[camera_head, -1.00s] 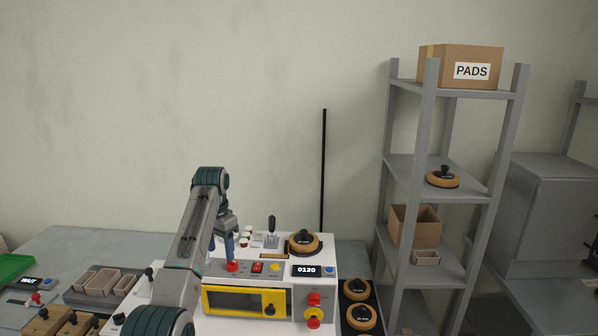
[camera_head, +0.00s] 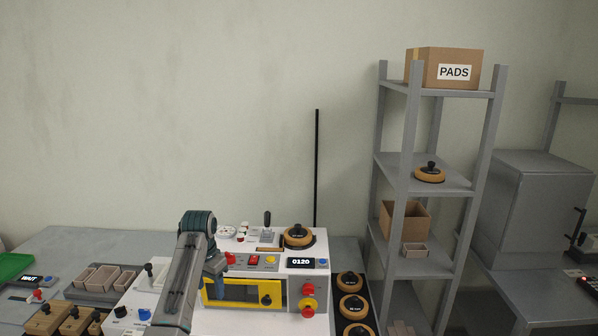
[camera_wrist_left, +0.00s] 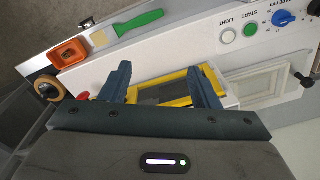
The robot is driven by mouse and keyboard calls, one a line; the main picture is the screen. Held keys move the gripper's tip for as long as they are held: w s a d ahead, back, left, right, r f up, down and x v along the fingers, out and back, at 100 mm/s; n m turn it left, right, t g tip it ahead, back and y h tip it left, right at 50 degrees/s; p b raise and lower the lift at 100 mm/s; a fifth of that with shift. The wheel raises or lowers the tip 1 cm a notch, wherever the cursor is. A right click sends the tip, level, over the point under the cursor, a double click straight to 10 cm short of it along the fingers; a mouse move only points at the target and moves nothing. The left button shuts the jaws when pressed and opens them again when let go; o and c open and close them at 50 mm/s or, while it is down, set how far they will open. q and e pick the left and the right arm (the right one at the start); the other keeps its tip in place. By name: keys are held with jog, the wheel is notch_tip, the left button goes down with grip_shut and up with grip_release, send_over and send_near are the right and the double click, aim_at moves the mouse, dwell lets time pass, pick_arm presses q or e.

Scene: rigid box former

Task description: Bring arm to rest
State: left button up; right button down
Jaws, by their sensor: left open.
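My left arm comes up from the bottom in the head view, in front of the white box-forming machine (camera_head: 240,318). My left gripper shows beside the yellow-framed window (camera_head: 240,291) of the machine, its fingertips mostly hidden by the arm. In the left wrist view the two blue fingers of the left gripper (camera_wrist_left: 160,80) stand wide apart with nothing between them. The yellow frame (camera_wrist_left: 165,90) lies behind and between them. My right gripper is in neither view.
A display reading 0120 (camera_head: 301,262) and red knobs (camera_head: 308,288) are on the machine. Round pads (camera_head: 351,282) lie on a strip at its right. A grey shelf (camera_head: 412,170) stands further right. Small trays (camera_head: 105,280) are at the left.

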pick_arm(q)
jog(key=s+a+f+n+t, duration=0.1)
jog(key=s+a+f, duration=0.1)
jog(key=s+f, duration=0.8)
jog(key=s+a+f+n+t, duration=0.1)
jog(key=s+f+n, duration=0.1)
jog(key=s+f, duration=0.8)
jog(key=s+r+n+t, duration=0.1)
jog(key=s+r, duration=0.3)
jog(key=s, duration=1)
jog(key=s+r, duration=0.3)
jog(key=s, duration=1.2)
jog(key=a+f+g+b, duration=0.1)
jog(key=a+f+b, duration=0.15)
jog(key=f, duration=1.55)
jog(key=a+f+b, duration=0.1)
jog(key=f+b, duration=0.2)
jog(key=f, duration=1.6)
jog(key=s+f+b, duration=0.2)
jog(key=s+f, duration=0.7)
jog(key=f, duration=0.2)
jog(key=s+f+n+g+b, duration=0.1)
jog(key=s+f+b, duration=0.1)
jog(key=s+f, duration=0.7)
notch_tip(320, 180, down, 3)
jog(key=shift+s+a+r+y, duration=0.2)
jog(key=shift+a+y, duration=0.1)
jog(key=shift+y, duration=0.1)
